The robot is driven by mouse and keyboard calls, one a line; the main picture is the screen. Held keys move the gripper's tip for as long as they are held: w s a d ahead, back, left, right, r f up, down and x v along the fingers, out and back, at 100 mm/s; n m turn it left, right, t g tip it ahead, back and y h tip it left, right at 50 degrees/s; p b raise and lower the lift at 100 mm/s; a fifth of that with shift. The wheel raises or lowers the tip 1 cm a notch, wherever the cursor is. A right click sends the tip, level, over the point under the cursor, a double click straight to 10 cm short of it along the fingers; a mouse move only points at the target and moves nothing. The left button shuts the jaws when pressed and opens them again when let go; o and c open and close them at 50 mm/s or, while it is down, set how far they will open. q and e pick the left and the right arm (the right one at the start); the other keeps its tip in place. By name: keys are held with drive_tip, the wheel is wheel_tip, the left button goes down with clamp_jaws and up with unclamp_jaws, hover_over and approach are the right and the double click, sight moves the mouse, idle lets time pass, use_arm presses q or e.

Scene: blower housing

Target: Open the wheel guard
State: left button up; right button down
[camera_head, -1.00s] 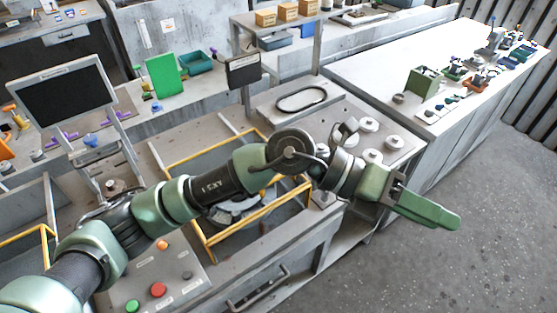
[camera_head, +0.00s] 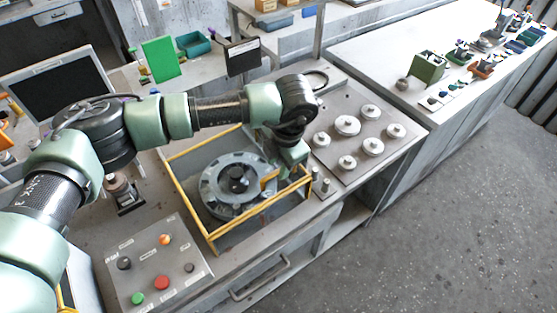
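The wheel guard (camera_head: 211,236) is a yellow-edged frame around a round grey wheel (camera_head: 226,190) with a dark hub, set in the bench at centre. The guard appears lowered around the wheel. My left arm reaches in from the left across the back of the guard. My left gripper (camera_head: 283,176) points down at the guard's right side, close to its yellow bars. Its wrist hides part of the frame, and the fingertips are too small and covered to tell whether they touch the bar. My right gripper is not in view.
A control panel (camera_head: 150,262) with coloured buttons lies front left. Several round metal pieces on a plate (camera_head: 345,178) stand right of the guard. A monitor (camera_head: 55,90) stands at left behind my arm. Open floor (camera_head: 440,240) lies at right.

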use_arm(q)
drive_tip(key=shift+f, duration=0.55)
drive_tip(key=shift+c, duration=0.3)
clamp_jaws()
drive_tip(key=shift+w, duration=0.1)
idle(0.7)
